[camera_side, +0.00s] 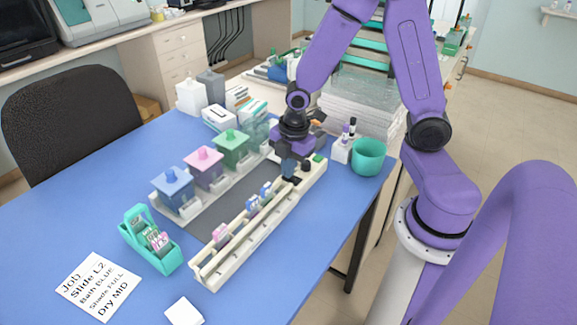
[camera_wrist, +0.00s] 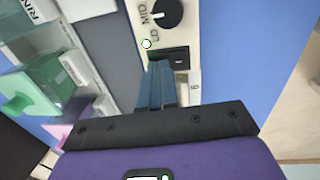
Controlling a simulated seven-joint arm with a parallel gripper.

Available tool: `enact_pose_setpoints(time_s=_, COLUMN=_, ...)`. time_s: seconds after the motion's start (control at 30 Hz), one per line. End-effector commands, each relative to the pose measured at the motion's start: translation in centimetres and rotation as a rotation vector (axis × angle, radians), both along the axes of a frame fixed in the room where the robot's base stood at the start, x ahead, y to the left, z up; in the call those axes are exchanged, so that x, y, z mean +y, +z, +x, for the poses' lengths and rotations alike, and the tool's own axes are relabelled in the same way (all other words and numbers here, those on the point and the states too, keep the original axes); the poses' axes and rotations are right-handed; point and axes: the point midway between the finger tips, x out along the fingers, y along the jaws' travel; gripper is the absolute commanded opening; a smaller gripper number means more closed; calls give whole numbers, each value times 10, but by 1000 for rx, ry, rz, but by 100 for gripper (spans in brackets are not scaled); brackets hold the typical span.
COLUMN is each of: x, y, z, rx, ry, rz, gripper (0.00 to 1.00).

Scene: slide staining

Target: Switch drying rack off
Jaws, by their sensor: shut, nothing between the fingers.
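The drying rack (camera_side: 240,235) is a long cream rail on the blue table, with several blue and pink clips along it. Its control end shows in the wrist view as a cream panel with a black knob (camera_wrist: 167,14), its white mark towards MID, a small pale green-ringed light (camera_wrist: 146,43) and a black rocker switch (camera_wrist: 168,60). My gripper (camera_side: 289,175) is shut and empty, pointing down at the panel. In the wrist view its blue fingertips (camera_wrist: 159,66) are right by the switch and overlap its near edge; I cannot tell whether they touch.
Lidded blue (camera_side: 173,188), pink (camera_side: 204,164) and green (camera_side: 232,146) baths stand left of the rack. A teal slide holder (camera_side: 135,240) and a job card (camera_side: 97,287) reading "Dry MID" lie at front left. A teal cup (camera_side: 369,157) stands right of my gripper, near the table edge.

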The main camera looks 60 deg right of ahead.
Motion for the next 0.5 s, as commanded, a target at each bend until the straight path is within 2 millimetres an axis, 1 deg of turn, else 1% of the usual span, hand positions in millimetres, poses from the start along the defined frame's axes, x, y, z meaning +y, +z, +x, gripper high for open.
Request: enact_pose_setpoints(time_s=0.5, x=-1, y=-3, z=2, rx=38, ry=0, rz=-4, gripper=0)
